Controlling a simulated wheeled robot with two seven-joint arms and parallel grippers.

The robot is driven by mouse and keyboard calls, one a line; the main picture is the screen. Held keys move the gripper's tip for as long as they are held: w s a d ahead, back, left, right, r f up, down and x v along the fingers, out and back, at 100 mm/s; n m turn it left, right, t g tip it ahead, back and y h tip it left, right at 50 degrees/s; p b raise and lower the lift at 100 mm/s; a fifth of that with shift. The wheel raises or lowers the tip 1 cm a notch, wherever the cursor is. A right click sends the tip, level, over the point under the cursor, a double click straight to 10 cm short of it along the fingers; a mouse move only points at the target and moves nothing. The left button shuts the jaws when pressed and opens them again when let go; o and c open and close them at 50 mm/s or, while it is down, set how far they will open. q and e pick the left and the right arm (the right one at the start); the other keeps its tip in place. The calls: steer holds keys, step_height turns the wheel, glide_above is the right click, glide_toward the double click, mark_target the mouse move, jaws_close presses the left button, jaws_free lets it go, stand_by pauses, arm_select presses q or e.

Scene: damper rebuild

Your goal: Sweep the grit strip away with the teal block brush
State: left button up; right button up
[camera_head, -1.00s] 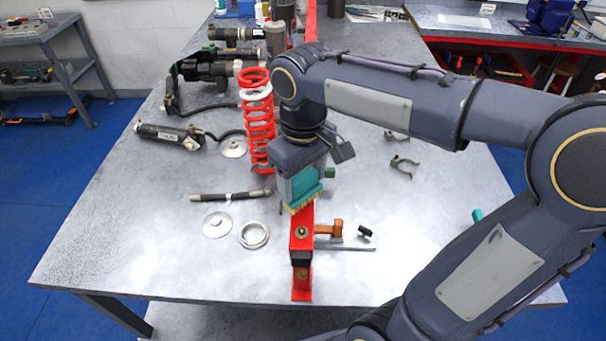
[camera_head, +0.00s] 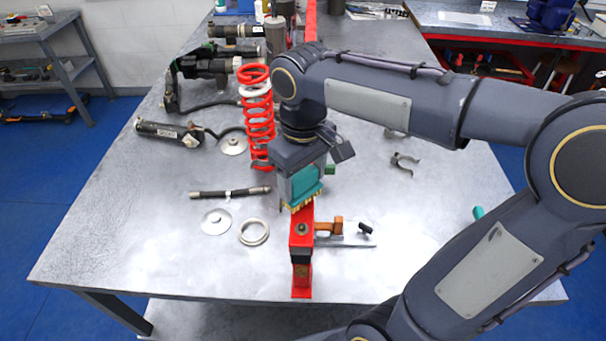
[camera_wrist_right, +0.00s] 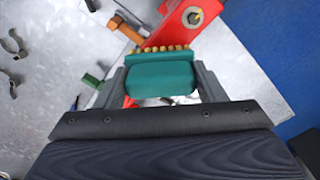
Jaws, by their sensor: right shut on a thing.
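The teal block brush (camera_head: 303,184) has yellowish bristles pointing down. My right gripper (camera_head: 299,178) is shut on it, and the brush hangs over the red rail (camera_head: 301,273) in the middle of the table. In the right wrist view the brush (camera_wrist_right: 160,76) sits between the two fingers, its bristles toward the red rail (camera_wrist_right: 186,22). Whether the bristles touch the rail I cannot tell. I cannot make out a grit strip; the brush and gripper may hide it. My left gripper is not in view.
An orange-brown hammer-like piece (camera_head: 328,227) lies right of the rail. A metal ring (camera_head: 254,232), a disc (camera_head: 217,221) and a dark rod (camera_head: 230,192) lie to the left. The front left tabletop is clear.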

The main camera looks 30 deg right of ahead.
steer(key=shift+f+b, duration=0.35)
steer(key=shift+f, duration=0.2)
steer(key=shift+w+d+r+p, duration=0.1)
steer(key=shift+w+d+p, duration=0.25)
steer(key=shift+w, duration=0.25)
steer(key=shift+w+d+r+p, duration=0.1)
steer(key=shift+w+d+p, duration=0.25)
steer(key=shift+w, duration=0.2)
steer(key=shift+w+d+f+p, duration=0.1)
steer(key=shift+w+d+p, duration=0.3)
steer(key=shift+w+d, duration=0.45)
steer(key=shift+w+d+f+p, duration=0.1)
steer(key=shift+w+d+p, duration=0.3)
steer(key=shift+w, duration=0.8)
steer(key=shift+w+d+p, duration=0.35)
steer(key=shift+w, duration=0.25)
steer(key=shift+w+d+f+p, duration=0.1)
steer(key=shift+w+d+p, duration=0.35)
steer(key=shift+w, duration=0.3)
steer(key=shift+w+d+p, duration=0.45)
steer(key=shift+w, duration=0.15)
steer(key=shift+w+d, duration=0.55)
steer(key=shift+w, duration=0.3)
